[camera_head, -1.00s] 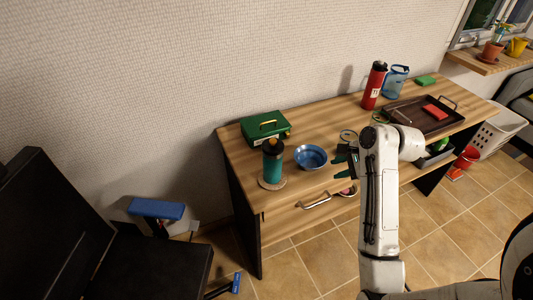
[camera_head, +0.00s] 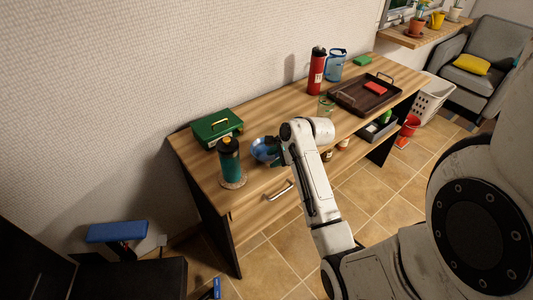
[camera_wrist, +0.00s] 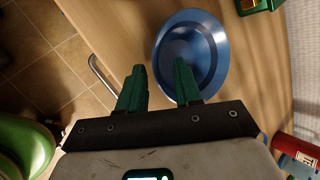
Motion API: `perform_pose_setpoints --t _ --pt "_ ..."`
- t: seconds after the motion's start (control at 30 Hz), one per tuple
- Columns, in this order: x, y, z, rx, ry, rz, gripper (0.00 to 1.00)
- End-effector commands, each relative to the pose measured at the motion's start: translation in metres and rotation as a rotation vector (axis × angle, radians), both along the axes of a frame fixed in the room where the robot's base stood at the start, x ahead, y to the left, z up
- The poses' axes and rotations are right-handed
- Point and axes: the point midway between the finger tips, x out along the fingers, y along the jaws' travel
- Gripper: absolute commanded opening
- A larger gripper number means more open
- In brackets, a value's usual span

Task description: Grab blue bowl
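The blue bowl (camera_head: 264,150) sits upright on the wooden desk, partly hidden by my arm in the head view. In the wrist view the bowl (camera_wrist: 212,50) lies just beyond my fingertips. I cannot tell whether a finger touches the bowl. In the head view my gripper (camera_head: 276,150) is at the bowl's right side.
A dark tray (camera_head: 363,95), red bottle (camera_head: 316,71) and blue container (camera_head: 335,65) are farther right. A drawer handle (camera_head: 279,191) is in front.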

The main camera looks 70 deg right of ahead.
Motion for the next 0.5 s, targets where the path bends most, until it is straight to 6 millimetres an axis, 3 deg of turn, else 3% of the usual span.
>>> perform_pose_setpoints --t 0.37,0.5 --pt "0.0058 -0.0014 -0.0089 -0.001 0.001 0.0 0.33" --pt "0.0057 -0.0014 -0.0089 0.0 0.0 0.0 0.19"
